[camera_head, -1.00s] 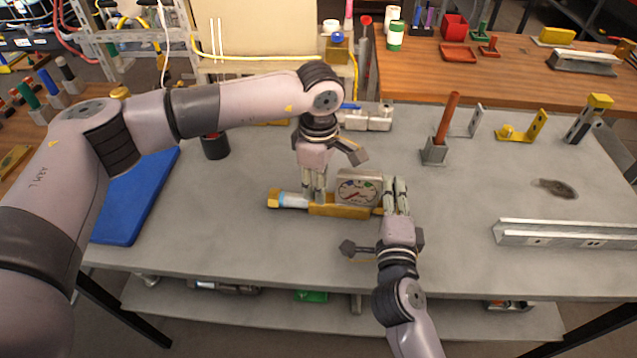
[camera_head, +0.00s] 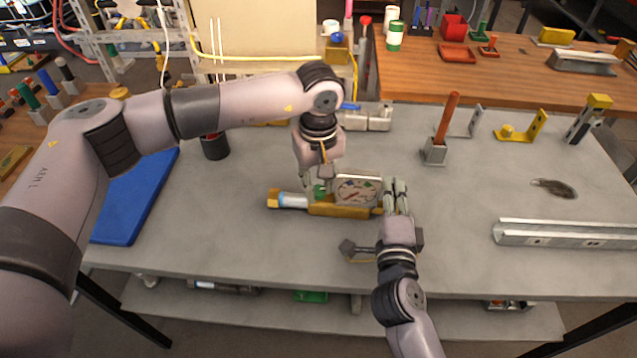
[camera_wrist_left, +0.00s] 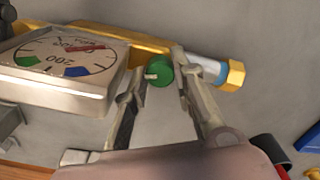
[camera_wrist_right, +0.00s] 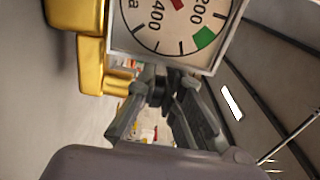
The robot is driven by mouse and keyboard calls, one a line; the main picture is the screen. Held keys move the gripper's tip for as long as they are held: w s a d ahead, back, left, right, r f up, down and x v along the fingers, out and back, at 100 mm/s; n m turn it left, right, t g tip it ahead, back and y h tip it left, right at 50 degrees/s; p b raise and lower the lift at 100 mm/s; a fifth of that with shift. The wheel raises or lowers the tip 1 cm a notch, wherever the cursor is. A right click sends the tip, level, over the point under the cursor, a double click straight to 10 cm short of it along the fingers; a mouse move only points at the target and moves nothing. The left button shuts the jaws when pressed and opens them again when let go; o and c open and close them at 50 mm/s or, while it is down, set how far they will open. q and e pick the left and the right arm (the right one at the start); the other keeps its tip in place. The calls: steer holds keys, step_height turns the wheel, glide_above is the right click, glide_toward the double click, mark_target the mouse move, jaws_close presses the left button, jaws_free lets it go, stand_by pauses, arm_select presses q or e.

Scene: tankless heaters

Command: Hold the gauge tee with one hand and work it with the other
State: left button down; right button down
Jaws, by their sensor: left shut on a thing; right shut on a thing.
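The gauge tee lies over the middle of the grey bench, with a brass body (camera_head: 335,210), a square dial gauge (camera_head: 357,190) and a pale blue and brass end (camera_head: 290,200) at the left. A green knob (camera_head: 320,191) stands beside the dial. My left gripper (camera_head: 319,186) comes from above with its fingers on either side of the knob, which also shows in the left wrist view (camera_wrist_left: 160,72). My right gripper (camera_head: 396,186) is shut on the tee's right end beside the dial. The right wrist view shows the dial (camera_wrist_right: 175,28) above its closed fingers (camera_wrist_right: 160,85); the exact grip spot is hidden.
A metal channel (camera_head: 560,234) lies at the right. A rust-coloured rod in a grey block (camera_head: 434,152) stands behind my right gripper. A blue mat (camera_head: 135,200) and a dark cup (camera_head: 215,146) are at the left.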

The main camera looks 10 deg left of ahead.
mark_target(318, 188)
arm_select(q)
steer(key=shift+m, duration=0.4)
steer(key=c, duration=1.3)
jaws_free()
steer(key=shift+s, duration=0.1)
step_height(318, 188, up, 7)
steer(key=shift+r, duration=0.1)
steer(key=shift+a+r, duration=0.1)
steer(key=shift+r, duration=0.35)
